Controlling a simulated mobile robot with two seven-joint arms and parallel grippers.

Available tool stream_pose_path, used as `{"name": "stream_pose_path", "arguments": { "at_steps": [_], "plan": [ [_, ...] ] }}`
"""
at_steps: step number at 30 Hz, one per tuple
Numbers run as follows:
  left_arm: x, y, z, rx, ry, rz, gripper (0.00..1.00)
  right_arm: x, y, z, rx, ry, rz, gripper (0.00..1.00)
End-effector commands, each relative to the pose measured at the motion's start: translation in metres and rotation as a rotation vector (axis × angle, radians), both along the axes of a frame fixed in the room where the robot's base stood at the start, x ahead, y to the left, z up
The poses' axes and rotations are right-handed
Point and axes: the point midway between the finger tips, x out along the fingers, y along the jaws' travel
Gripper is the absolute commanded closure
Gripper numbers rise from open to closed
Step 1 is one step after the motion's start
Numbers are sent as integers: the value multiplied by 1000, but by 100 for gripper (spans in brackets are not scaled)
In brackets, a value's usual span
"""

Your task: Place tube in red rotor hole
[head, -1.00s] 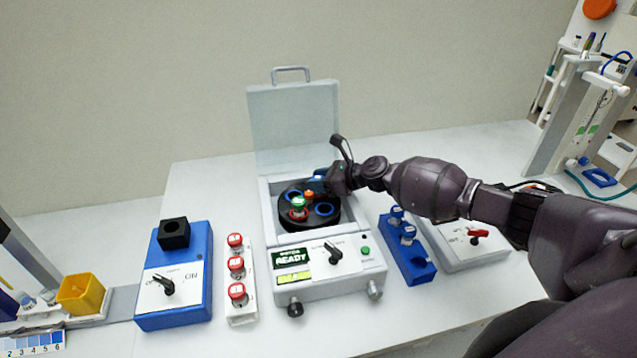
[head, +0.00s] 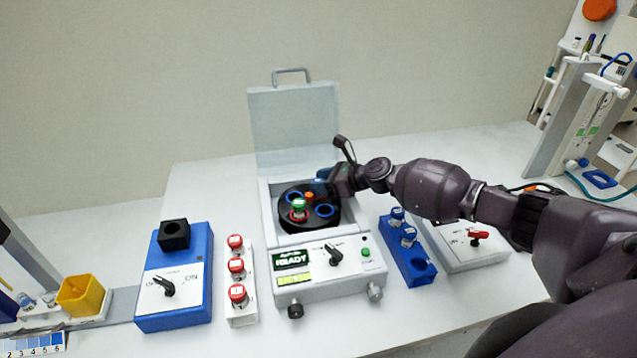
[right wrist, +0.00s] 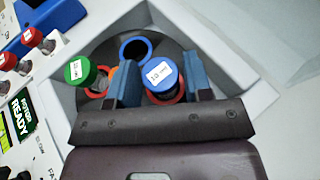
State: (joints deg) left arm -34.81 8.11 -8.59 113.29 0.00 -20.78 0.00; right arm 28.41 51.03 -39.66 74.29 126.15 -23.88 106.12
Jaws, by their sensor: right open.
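The black rotor (head: 311,222) sits inside the open centrifuge. A green-capped tube (head: 299,205) stands in a red-ringed hole; it also shows in the right wrist view (right wrist: 78,72). A blue-capped tube (right wrist: 160,74) stands in another red-ringed hole (right wrist: 178,97), upright as far as I can see. My right gripper (right wrist: 159,68) is open, with its blue fingers on either side of this cap and small gaps showing. In the head view my right gripper (head: 328,178) hides that tube. A blue-ringed hole (head: 324,210) is empty. My left gripper is not in view.
The centrifuge lid (head: 296,125) stands raised behind the rotor. A white rack (head: 241,316) with three red-capped tubes stands to the left. A blue rack (head: 405,262) with two blue-capped tubes and an empty front hole stands to the right. A blue device (head: 180,317) is farther left.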

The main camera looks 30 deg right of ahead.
Motion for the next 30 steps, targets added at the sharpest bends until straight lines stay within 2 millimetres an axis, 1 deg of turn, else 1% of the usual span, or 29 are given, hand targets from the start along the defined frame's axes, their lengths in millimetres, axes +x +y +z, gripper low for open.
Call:
{"name": "stream_pose_path", "arguments": {
  "at_steps": [9, 15, 21, 30],
  "plan": [
    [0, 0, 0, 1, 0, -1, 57, -42, -37, 21, -2, 2, 0, 54],
    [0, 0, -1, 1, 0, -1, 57, -65, -57, 33, -2, 2, 0, 54],
    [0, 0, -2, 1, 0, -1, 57, -76, -67, 40, -1, 1, 0, 54],
    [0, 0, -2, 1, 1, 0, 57, -78, -69, 42, 0, 1, 1, 54]
  ]
}}
